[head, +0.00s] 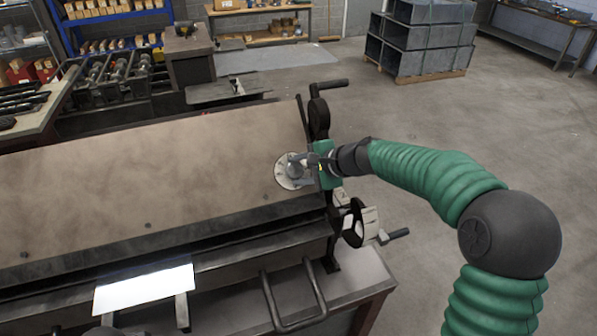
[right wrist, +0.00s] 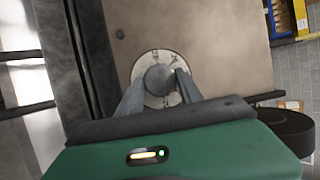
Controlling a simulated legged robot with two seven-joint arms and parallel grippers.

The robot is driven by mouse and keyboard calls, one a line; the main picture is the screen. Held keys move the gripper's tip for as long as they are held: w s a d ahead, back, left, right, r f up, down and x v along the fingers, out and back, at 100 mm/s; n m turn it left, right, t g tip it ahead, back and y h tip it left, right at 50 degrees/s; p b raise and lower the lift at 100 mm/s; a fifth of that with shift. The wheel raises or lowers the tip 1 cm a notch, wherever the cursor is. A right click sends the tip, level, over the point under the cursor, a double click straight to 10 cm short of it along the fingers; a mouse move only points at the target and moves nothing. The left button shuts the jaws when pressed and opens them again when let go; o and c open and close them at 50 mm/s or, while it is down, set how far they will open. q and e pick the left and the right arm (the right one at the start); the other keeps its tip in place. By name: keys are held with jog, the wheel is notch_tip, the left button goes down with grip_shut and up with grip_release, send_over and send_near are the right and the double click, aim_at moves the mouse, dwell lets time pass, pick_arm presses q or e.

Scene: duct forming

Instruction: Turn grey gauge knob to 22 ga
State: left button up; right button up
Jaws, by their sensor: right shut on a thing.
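The grey gauge knob (right wrist: 160,80) sits at the centre of a pale round dial (right wrist: 157,58) on the brown machine panel. My right gripper (right wrist: 160,88) is shut on the knob, one finger on each side of it. In the head view the dial (head: 284,176) shows near the panel's right end, and my right gripper (head: 300,168) covers part of it. Marks show on the dial, but they are too small to read, so the knob's setting cannot be told.
The brown machine panel (head: 150,165) fills the left and middle. A crank (head: 325,95) stands behind my right gripper and a handwheel (head: 358,222) in front of it. A bright metal sheet (head: 145,290) lies at the front. Stacked grey ducts (head: 420,45) stand on a pallet; the floor on the right is open.

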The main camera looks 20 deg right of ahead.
jog(key=shift+s+f, duration=0.15)
jog(key=shift+f, duration=0.15)
jog(key=o, duration=1.1)
jog(key=shift+o, duration=1.4)
jog(key=shift+r, duration=0.1)
jog(key=b+v, duration=0.3)
jog(key=v, duration=1.3)
jog(key=shift+d+r, duration=0.25)
jog(key=shift+d, duration=0.05)
jog(key=shift+s, duration=0.1)
